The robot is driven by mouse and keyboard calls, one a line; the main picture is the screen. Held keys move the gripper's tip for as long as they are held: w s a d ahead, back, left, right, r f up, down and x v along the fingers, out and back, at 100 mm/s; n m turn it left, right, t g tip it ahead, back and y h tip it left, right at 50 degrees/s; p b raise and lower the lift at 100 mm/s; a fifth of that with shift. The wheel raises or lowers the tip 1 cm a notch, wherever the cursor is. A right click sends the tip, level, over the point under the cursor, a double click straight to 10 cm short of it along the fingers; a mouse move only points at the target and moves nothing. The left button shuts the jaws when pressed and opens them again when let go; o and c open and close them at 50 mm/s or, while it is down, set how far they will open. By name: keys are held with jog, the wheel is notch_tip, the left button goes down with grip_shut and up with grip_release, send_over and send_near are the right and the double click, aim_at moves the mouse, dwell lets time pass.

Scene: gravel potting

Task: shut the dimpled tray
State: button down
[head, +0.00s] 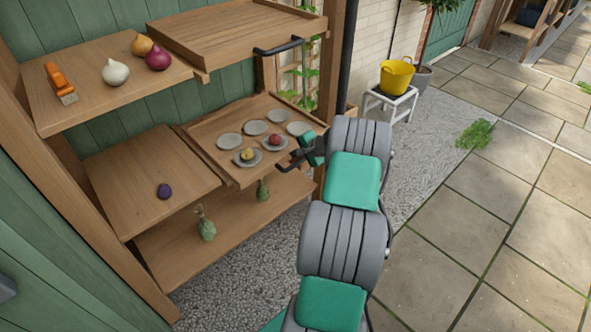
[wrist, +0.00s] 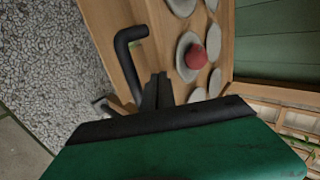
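The dimpled tray (head: 197,134) is a wooden slide-out tray with several round grey dimples, standing out from the middle level of the shelf unit. A yellow ball-like fruit (head: 247,154) and a red one (head: 275,140) sit in two front dimples. The tray's black bar handle (head: 289,168) is on its front edge; it also shows in the wrist view (wrist: 129,62). My gripper (head: 299,154) is at the right end of this handle. Its dark fingers (wrist: 157,90) look closed together beside the bar, partly hiding its end. I see nothing clearly between them.
Another wooden tray (head: 230,35) with a black handle (head: 278,47) is above. Onions and an orange object (head: 60,82) lie on the upper left shelf. A purple item (head: 164,191) lies on the left board; green bottles (head: 206,226) stand below. Paving at right is open.

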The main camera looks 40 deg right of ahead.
aim_at(283, 147)
jog(key=w+b, duration=0.1)
jog(key=w, duration=0.4)
jog(key=shift+w+f, duration=0.1)
jog(key=shift+w, duration=0.75)
jog(key=shift+r, duration=0.2)
jog(key=shift+w+a, duration=0.1)
